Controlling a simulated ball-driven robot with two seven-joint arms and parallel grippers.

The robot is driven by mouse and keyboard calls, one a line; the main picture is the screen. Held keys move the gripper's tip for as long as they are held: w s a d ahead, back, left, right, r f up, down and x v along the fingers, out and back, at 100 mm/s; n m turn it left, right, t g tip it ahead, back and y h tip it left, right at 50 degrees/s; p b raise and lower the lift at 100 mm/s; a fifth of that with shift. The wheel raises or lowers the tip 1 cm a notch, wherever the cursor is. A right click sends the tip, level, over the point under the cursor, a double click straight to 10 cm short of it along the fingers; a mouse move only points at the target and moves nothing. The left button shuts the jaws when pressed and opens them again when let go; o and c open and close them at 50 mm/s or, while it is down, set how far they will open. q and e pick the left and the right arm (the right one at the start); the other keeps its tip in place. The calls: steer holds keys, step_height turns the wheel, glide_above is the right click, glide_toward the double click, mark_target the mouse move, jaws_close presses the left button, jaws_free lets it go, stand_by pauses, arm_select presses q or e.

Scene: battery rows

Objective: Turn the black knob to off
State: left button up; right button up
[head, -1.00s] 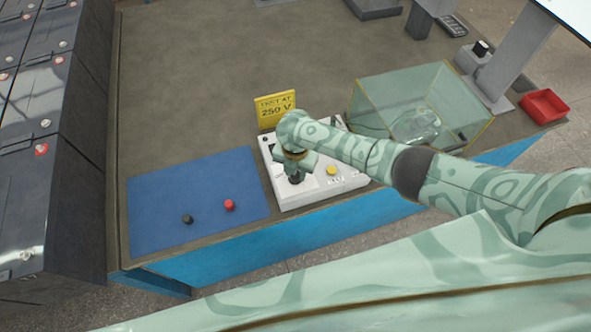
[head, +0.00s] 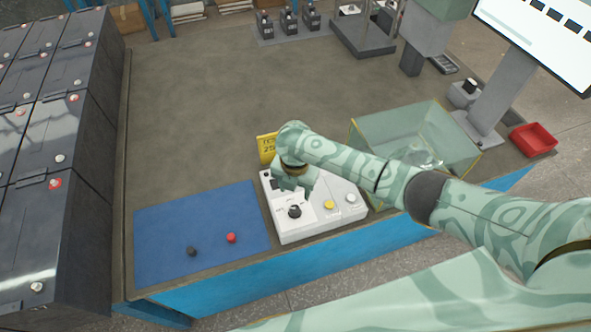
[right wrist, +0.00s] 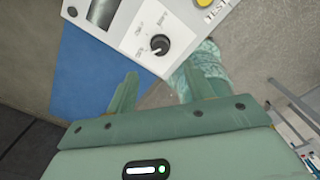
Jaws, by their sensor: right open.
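The black knob (head: 294,211) is on the front left part of the white tester (head: 327,229). In the right wrist view the knob (right wrist: 160,44) has a pale pointer mark toward its lower left; the printed labels around it are too small to read surely. My right gripper (head: 290,187) is just behind the knob in the head view, above the tester. In the right wrist view my right gripper (right wrist: 158,84) has its fingers apart with nothing between them, and the knob is clear beyond the fingertips. My left gripper is not in view.
A yellow button (head: 329,205) and a pale button (head: 351,198) are right of the knob. A yellow sign (head: 266,147) stands behind the tester. Left is a blue mat (head: 180,220) with a black cap (head: 192,251) and a red cap (head: 231,238). A clear box (head: 440,125) stands right.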

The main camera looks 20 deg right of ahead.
step_height(320, 180, up, 6)
steer(key=p, duration=0.1)
steer(key=shift+p, duration=0.35)
steer(key=shift+r, duration=0.1)
